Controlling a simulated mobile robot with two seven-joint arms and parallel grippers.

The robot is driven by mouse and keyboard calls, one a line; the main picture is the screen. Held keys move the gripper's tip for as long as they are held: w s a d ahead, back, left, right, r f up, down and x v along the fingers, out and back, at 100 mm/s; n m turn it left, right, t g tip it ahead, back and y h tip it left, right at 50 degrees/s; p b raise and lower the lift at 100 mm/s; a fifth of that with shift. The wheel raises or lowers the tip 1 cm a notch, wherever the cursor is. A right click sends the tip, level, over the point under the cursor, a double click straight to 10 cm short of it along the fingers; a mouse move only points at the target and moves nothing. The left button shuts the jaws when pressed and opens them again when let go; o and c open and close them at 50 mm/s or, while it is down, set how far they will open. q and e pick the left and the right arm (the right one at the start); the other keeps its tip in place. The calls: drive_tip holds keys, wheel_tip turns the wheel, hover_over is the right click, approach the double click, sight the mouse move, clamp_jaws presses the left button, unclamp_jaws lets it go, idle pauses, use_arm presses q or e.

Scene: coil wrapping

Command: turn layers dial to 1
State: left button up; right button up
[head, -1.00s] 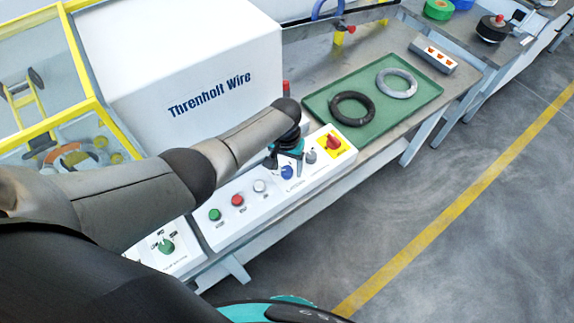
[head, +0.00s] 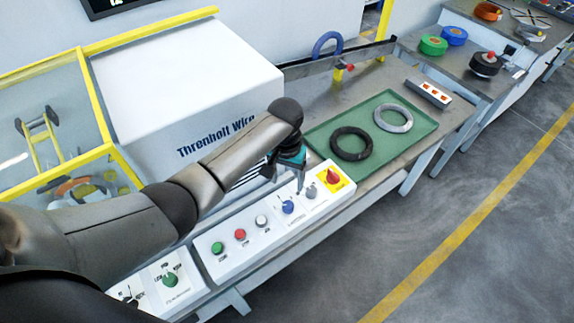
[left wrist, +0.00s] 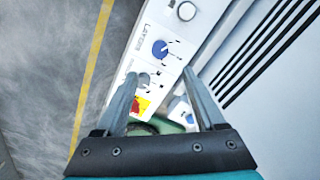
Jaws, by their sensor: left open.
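The layers dial is a blue knob (head: 288,207) on the white control panel (head: 262,254), with a LAYERS label beside it. In the left wrist view the blue knob (left wrist: 160,48) lies just beyond the fingertips, roughly between their lines. Its pointer setting is too small to read. My left gripper (head: 286,180) is open and empty, above and behind the blue knob in the head view and apart from it. Its two spread fingers also show in the left wrist view (left wrist: 160,74). My right gripper is not in view.
A grey knob (head: 311,191) and a red switch on a yellow plate (head: 334,176) sit right of the dial. White, red and green (head: 217,248) buttons sit left. A green tray (head: 412,150) holds two coils.

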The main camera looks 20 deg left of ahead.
use_arm(q)
wheel_tip(320, 180, up, 4)
drive_tip(key=shift+f, duration=0.1)
idle(0.6)
